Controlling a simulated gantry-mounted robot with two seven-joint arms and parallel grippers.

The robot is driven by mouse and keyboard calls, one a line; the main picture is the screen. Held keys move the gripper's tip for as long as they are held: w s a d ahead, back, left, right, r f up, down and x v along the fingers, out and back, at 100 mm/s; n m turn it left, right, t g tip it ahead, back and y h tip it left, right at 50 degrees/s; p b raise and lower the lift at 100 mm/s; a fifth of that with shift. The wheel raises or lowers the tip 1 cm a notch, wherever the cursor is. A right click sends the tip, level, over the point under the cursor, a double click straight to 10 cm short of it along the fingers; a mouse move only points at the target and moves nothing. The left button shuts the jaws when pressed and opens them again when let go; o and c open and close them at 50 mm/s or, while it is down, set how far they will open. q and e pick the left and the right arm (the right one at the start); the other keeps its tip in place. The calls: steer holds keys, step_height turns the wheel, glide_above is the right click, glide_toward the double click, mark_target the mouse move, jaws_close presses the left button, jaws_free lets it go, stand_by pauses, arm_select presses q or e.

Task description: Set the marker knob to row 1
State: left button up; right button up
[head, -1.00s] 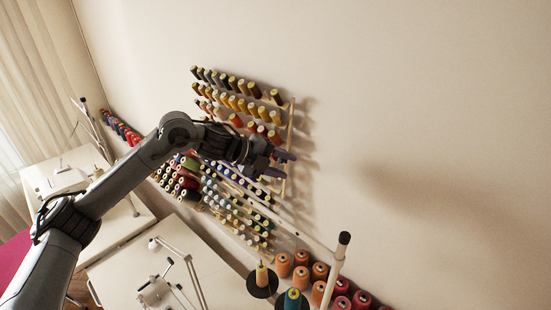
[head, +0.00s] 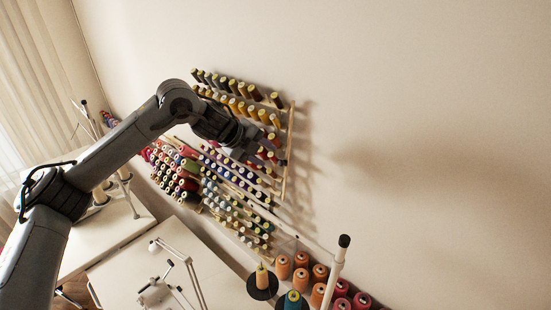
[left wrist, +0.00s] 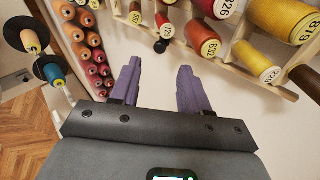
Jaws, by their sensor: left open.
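The wooden thread rack (head: 290,130) hangs on the wall with rows of coloured spools; its bare side rail faces right. My left gripper (head: 265,152) is in front of the rack's right part, near that rail, and covers some spools. In the left wrist view its two purple fingers (left wrist: 159,78) are spread, with nothing between them but wall. A small dark, red-rimmed round piece (left wrist: 160,46) shows just beyond the fingers, below a rack bar; I cannot tell whether it is the marker knob or a spool end. I cannot make out the knob in the head view.
Numbered spools (left wrist: 287,20) on rack bars stand close beyond the fingers. Orange and red cones (head: 318,272) line the lower right, beside a white thread-stand post (head: 335,270). A sewing table (head: 125,270) with a lamp lies below. The wall right of the rack is bare.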

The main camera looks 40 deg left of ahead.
mark_target(280, 163)
arm_select(q)
steer(key=p+x, duration=0.1)
steer(key=x, duration=0.5)
steer(key=shift+w+d+f, duration=0.1)
steer(key=shift+w+f, duration=0.05)
jaws_close()
